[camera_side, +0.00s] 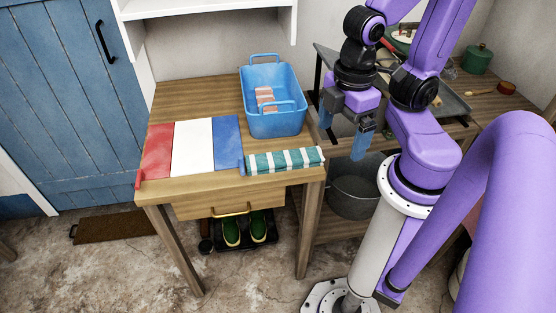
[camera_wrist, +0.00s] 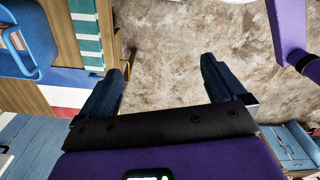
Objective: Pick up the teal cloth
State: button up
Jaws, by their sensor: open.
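The teal cloth (camera_side: 284,160) has white stripes and lies folded in a long strip along the front right edge of the wooden table. In the wrist view the teal cloth (camera_wrist: 86,32) shows at the upper left, beyond the left finger. My gripper (camera_side: 345,138) is open and empty, with blue fingers pointing down. It hangs to the right of the table and above its height, apart from the cloth. In the wrist view my gripper (camera_wrist: 160,82) has only the stone floor between its fingertips.
A blue basin (camera_side: 274,122) with pinkish items inside stands behind the cloth. Red, white (camera_side: 192,147) and blue flat panels lie left of it. The wooden table (camera_side: 190,98) has bare room at the back left. A grey bucket (camera_side: 354,188) stands below, right of the table.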

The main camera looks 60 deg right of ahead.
jog(key=shift+o, duration=0.3)
jog(key=m, duration=0.4)
send_over(283, 156)
notch_tip(283, 156, down, 7)
notch_tip(283, 156, down, 12)
jog(key=shift+d+r, duration=0.1)
jog(key=shift+r, duration=0.05)
jog(key=shift+f, duration=2.6)
jog(key=c, duration=1.1)
